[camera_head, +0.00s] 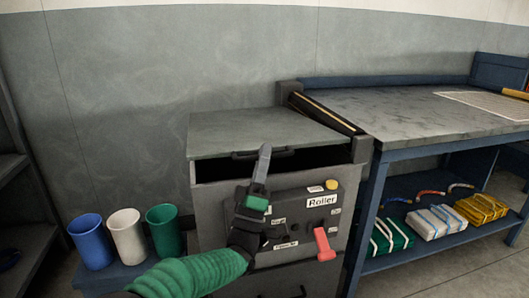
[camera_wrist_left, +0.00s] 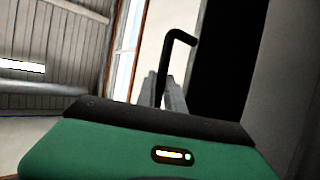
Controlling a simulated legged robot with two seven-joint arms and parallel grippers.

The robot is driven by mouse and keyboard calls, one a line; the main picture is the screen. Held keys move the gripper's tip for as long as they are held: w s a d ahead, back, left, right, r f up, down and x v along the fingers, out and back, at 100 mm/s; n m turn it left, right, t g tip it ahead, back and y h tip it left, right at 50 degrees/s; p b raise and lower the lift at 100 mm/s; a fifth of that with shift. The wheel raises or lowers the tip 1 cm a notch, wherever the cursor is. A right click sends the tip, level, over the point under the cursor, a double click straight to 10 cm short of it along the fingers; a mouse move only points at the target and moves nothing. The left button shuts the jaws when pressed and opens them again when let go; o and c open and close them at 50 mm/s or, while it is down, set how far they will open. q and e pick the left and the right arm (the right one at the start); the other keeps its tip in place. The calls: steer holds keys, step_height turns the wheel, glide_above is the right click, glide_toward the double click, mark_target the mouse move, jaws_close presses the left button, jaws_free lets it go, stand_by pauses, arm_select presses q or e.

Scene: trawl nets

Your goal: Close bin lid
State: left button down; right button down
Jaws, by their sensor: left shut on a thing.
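The bin (camera_head: 215,220) is a grey box with a front panel marked "Roller". Its grey lid (camera_head: 230,130) is tilted slightly up at the front, with a dark gap below its front edge. A black bar handle (camera_head: 242,155) runs along that front edge. My left gripper (camera_head: 264,152) is shut on the handle, with its fingers pointing up across it. In the left wrist view the two fingers (camera_wrist_left: 163,92) are close together at the black bent handle (camera_wrist_left: 180,38). The fingers hide part of the handle. My right gripper is not in view.
A blue workbench (camera_head: 410,115) stands directly right of the bin, with several packs on its lower shelf. Blue (camera_head: 90,240), white (camera_head: 127,236) and green (camera_head: 164,230) cups stand at left. A red lever (camera_head: 323,244) sticks out of the front panel. The wall is behind.

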arm_select(q)
steer(key=shift+f, duration=0.2)
steer(key=c, duration=1.5)
jaws_free()
steer(key=shift+d, duration=0.1)
steer(key=shift+o, duration=0.2)
steer(key=p+v, duration=0.2)
steer(key=v, duration=1.5)
